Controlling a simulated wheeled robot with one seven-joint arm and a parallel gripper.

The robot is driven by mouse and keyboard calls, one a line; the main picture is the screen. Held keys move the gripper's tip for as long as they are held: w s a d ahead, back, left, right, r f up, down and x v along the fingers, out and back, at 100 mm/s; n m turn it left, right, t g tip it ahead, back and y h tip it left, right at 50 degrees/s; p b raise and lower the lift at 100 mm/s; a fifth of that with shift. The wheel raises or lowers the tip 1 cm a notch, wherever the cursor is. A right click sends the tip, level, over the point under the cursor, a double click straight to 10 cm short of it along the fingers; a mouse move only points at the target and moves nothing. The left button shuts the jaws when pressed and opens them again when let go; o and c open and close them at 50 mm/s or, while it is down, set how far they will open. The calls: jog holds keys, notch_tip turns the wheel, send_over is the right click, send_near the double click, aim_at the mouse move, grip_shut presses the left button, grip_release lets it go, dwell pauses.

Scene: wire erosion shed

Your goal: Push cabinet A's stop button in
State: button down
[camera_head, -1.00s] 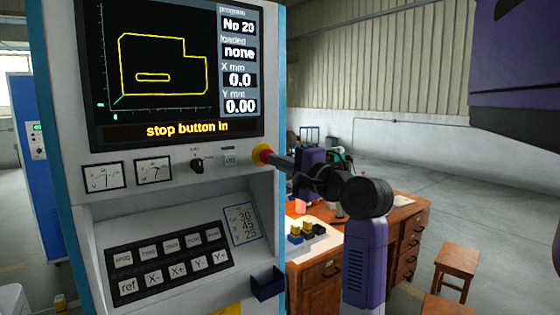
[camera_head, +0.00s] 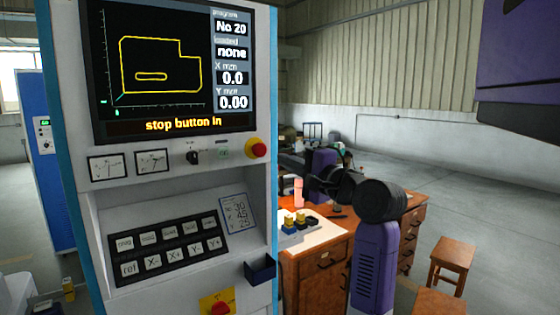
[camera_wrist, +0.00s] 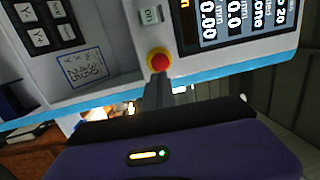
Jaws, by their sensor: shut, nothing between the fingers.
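Cabinet A's white front (camera_head: 185,185) fills the left of the head view. Its stop button (camera_head: 257,148) is a red mushroom cap on a yellow collar at the panel's right edge. The screen (camera_head: 170,70) shows "stop button in". In the wrist view the stop button (camera_wrist: 159,61) lies just beyond the fingertips of my gripper (camera_wrist: 157,80), which overlap its lower edge in the picture; contact cannot be told there. In the head view my gripper (camera_head: 286,160) is to the right of the button, with a gap between them. The fingers are shut and empty.
Two dials, a selector knob (camera_head: 193,157) and a keypad (camera_head: 168,248) share the front. A red knob on a yellow plate (camera_head: 218,304) is low down. A small dark bin (camera_head: 260,269) juts from the right edge. A wooden desk (camera_head: 320,265) and stool (camera_head: 453,259) stand to the right.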

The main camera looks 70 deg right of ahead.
jog(key=v, duration=0.6)
jog(key=shift+s+b, duration=0.3)
jog(key=shift+b, duration=0.15)
jog(key=shift+a+f, duration=0.1)
jog(key=shift+a, duration=0.05)
notch_tip(320, 180, up, 5)
jog(key=s+d+n+h, duration=0.2)
jog(key=s+h, duration=0.1)
jog(key=h, duration=0.1)
jog(key=w+a+f+n+t+y, duration=0.1)
jog(key=w+a+f+n, duration=0.1)
jog(key=a+f+n, duration=0.7)
jog(key=w+a+f+n, duration=0.1)
jog(key=a+f+n, duration=0.2)
jog(key=a+f, duration=1.1)
jog(key=s+a+f+n+g+y, duration=0.3)
jog(key=s+a+f+n+y, duration=0.6)
jog(key=s+a+f, duration=0.7)
notch_tip(320, 180, down, 3)
jog(key=a+y, duration=0.2)
jog(key=a, duration=0.1)
jog(key=shift+s, duration=0.15)
